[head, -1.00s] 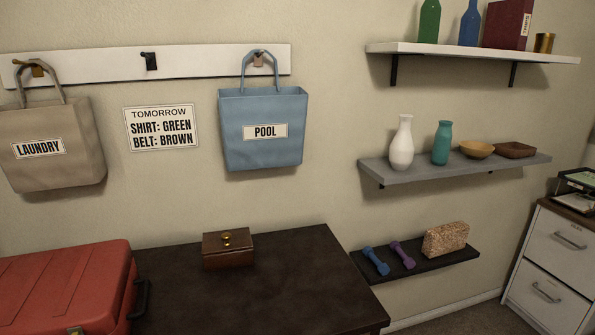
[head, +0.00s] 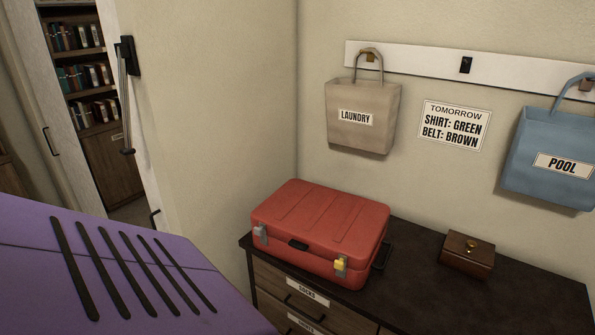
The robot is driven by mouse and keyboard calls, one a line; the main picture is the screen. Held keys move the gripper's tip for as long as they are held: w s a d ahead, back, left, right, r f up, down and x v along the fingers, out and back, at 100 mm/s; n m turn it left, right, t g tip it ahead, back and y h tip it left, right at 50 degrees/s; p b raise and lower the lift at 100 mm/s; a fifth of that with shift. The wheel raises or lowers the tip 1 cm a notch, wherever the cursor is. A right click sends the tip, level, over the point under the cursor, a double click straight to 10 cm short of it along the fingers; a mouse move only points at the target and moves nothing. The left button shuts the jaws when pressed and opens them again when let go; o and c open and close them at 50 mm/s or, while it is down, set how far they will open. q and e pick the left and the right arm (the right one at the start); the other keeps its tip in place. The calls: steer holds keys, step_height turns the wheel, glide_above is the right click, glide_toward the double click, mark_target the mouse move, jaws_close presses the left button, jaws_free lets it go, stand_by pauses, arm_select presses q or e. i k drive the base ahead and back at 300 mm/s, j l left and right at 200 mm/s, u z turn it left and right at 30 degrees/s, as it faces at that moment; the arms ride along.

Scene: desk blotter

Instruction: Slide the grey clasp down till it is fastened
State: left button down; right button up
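A red case (head: 325,228) lies closed on a dark-topped dresser (head: 430,300). A grey clasp (head: 260,234) is on its front face near the left corner, and a yellow clasp (head: 341,266) is near the right corner. The grey clasp is small here, and I cannot tell whether it is fastened. A black handle (head: 298,245) sits between the two clasps. Neither of my grippers is in view.
A large purple surface with dark slots (head: 130,265) fills the lower left, close to me. A small brown box (head: 467,254) stands right of the case. Bags hang above; an opening with bookshelves (head: 85,75) is at left.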

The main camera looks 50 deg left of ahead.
mark_target(262, 229)
steer(key=u, duration=1.7)
